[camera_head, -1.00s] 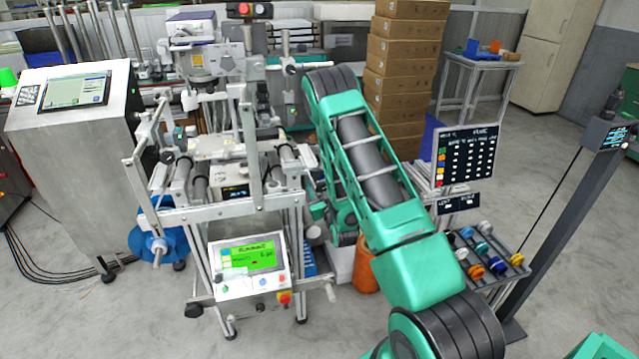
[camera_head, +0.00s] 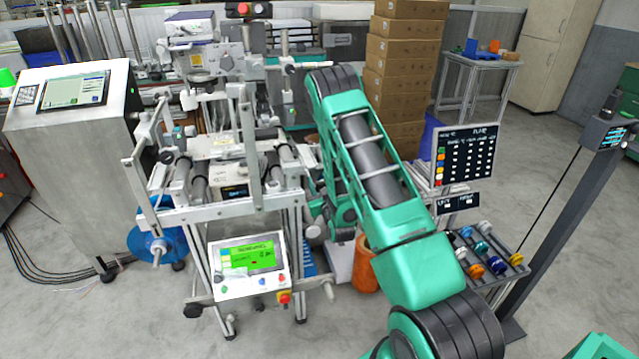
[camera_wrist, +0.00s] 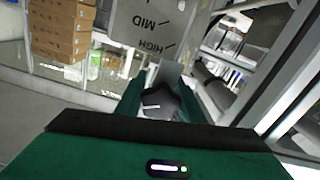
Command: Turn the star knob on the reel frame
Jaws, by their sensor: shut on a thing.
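The star knob (camera_wrist: 158,103) is dark and lobed, with a pale line across its face, in the middle of the wrist view. My gripper (camera_wrist: 163,92) has its green fingers on both sides of the knob and is shut on it. A grey dial plate (camera_wrist: 150,22) with the marks MID and HIGH, upside down, lies just beyond the knob. The reel frame (camera_head: 220,212) stands left of my arm in the head view.
A control panel with a green screen (camera_head: 247,262) is on the front of the reel frame. Stacked brown boxes (camera_head: 403,70) stand behind my arm. An orange bin (camera_head: 366,268) and a rack of coloured spools (camera_head: 488,250) are close to my arm. Floor in front is clear.

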